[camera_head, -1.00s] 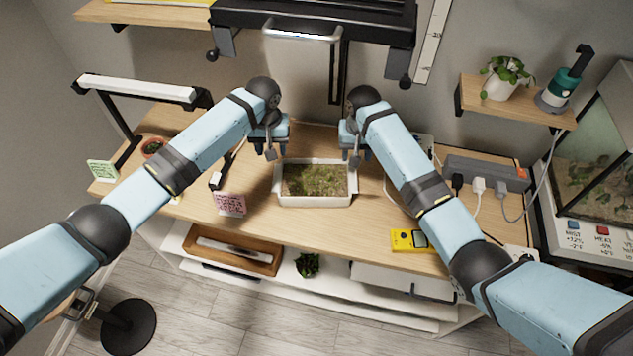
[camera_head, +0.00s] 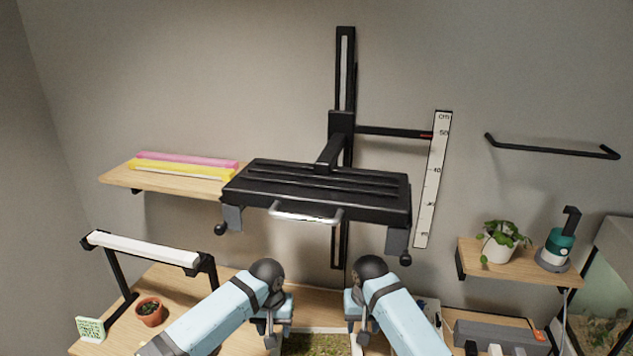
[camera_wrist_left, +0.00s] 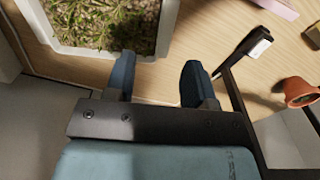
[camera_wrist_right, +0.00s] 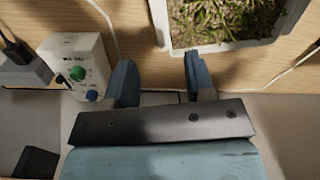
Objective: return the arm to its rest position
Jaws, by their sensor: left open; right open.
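My left gripper (camera_head: 271,332) hangs just beyond the back left corner of the white moss tray (camera_head: 317,331). In the left wrist view its two blue fingers (camera_wrist_left: 159,78) are apart with nothing between them. My right gripper (camera_head: 360,330) hangs by the tray's back right corner. In the right wrist view its fingers (camera_wrist_right: 160,78) are also apart and empty. The tray's white rim shows near the fingers in the left wrist view (camera_wrist_left: 62,50) and in the right wrist view (camera_wrist_right: 161,22). The tray's front is below the head view.
A black lamp fixture (camera_head: 318,190) with a silver handle hangs above both grippers. A white-topped lamp stand (camera_head: 145,249) and a terracotta pot (camera_head: 149,311) are left. A shelf (camera_head: 480,265) with a plant is right. A white control box (camera_wrist_right: 76,62) stands beside my right gripper.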

